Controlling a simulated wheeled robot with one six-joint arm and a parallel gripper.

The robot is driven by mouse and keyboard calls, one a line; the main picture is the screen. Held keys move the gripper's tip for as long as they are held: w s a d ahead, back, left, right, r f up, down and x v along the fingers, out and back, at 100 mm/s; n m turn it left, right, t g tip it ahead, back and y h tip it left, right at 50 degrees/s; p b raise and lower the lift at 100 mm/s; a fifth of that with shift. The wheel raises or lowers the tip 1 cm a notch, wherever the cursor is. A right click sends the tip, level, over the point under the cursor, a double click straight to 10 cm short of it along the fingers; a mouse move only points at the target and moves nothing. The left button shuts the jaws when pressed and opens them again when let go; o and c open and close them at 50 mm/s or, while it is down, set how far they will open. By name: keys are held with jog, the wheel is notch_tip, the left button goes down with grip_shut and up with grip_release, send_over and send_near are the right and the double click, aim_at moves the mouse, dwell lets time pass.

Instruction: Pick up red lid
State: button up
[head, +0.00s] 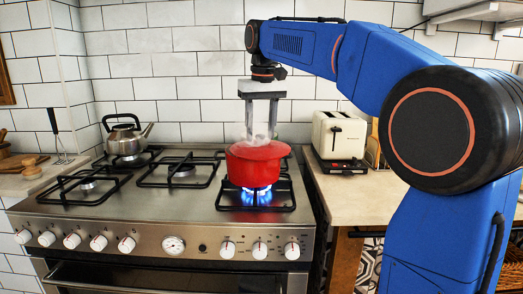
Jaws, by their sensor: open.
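The red lid (257,149) sits on top of a red pot (258,171) on the front right burner. A blue flame burns under the pot and steam rises around the lid. My gripper (260,133) points straight down above the lid, its two fingers apart and open. The fingertips are close to the lid's top, one on each side of its middle. Steam blurs the lid's knob, and I cannot tell whether the fingers touch anything.
The steel stove (180,225) has black grates and white knobs along its front. A kettle (126,136) stands at the back left. A toaster (339,136) stands on the right counter (365,195). A tiled wall is close behind. The middle grates are bare.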

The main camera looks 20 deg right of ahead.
jog(key=shift+c, duration=0.2)
grip_shut()
jog(key=shift+r, duration=0.1)
